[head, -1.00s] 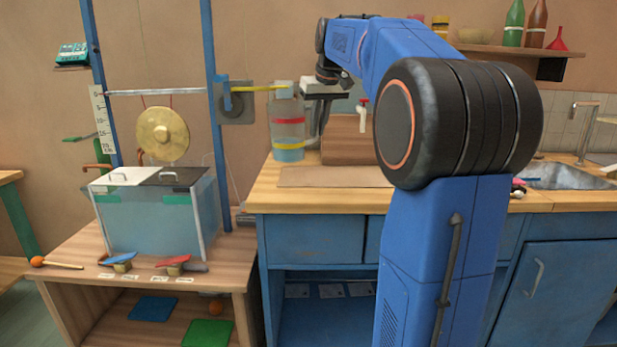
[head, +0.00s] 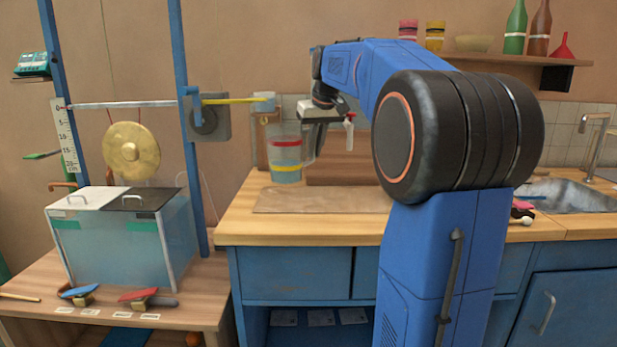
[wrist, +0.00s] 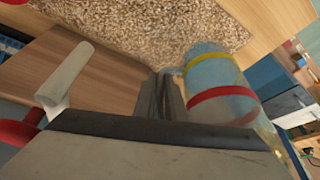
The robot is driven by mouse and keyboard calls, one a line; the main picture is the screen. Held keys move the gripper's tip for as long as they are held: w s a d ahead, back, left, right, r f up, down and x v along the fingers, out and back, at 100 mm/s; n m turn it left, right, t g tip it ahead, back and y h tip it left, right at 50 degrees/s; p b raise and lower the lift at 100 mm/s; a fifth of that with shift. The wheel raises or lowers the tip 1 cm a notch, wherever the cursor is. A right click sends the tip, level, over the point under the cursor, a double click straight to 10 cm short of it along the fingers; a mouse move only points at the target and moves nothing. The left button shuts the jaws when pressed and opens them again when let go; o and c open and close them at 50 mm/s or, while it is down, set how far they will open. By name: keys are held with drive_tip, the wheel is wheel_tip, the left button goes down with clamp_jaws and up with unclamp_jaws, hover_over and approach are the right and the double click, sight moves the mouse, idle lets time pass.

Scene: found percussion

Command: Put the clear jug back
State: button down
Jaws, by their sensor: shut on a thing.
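The clear jug (head: 285,153), with a red band and a yellow band, is upright over the counter's back part in the head view. In the wrist view the jug (wrist: 212,75) lies right of the fingers, near a speckled mat. My gripper (wrist: 167,95) is shut on the jug's handle, its fingers around it. I cannot tell whether the jug's base touches the counter.
A speckled mat (head: 320,200) lies on the wooden counter (head: 300,229). A wooden box (head: 338,168) with a red and white tap (head: 349,130) stands right of the jug. A yellow rod (head: 232,101) with a small cup (head: 264,101) reaches in from the left. A gong (head: 131,149) hangs farther left.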

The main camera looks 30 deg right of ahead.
drive_tip(key=shift+f, duration=3.3)
drive_tip(key=c, duration=1.8)
unclamp_jaws()
drive_tip(key=v, duration=1.2)
drive_tip(key=shift+a, duration=0.1)
drive_tip(key=s+a+f, duration=0.6)
drive_tip(key=s+a, duration=0.1)
drive_tip(key=a, duration=0.2)
drive_tip(key=s+a+f, duration=0.4)
drive_tip(key=s+f, duration=0.3)
drive_tip(key=f, duration=0.1)
drive_tip(key=s+a+f+n, duration=0.1)
drive_tip(key=s+a+f, duration=0.4)
drive_tip(key=s+f, duration=0.3)
drive_tip(key=s+a+f+n, duration=0.1)
drive_tip(key=s+a+f, duration=0.3)
drive_tip(key=s+f, duration=0.3)
drive_tip(key=shift+s+a+f+y, duration=0.15)
drive_tip(key=shift+f+y, duration=0.05)
drive_tip(key=shift+f, duration=0.25)
drive_tip(key=shift+s+a+f+y, duration=0.1)
drive_tip(key=shift+a+f+y, duration=0.1)
drive_tip(key=shift+f, duration=0.25)
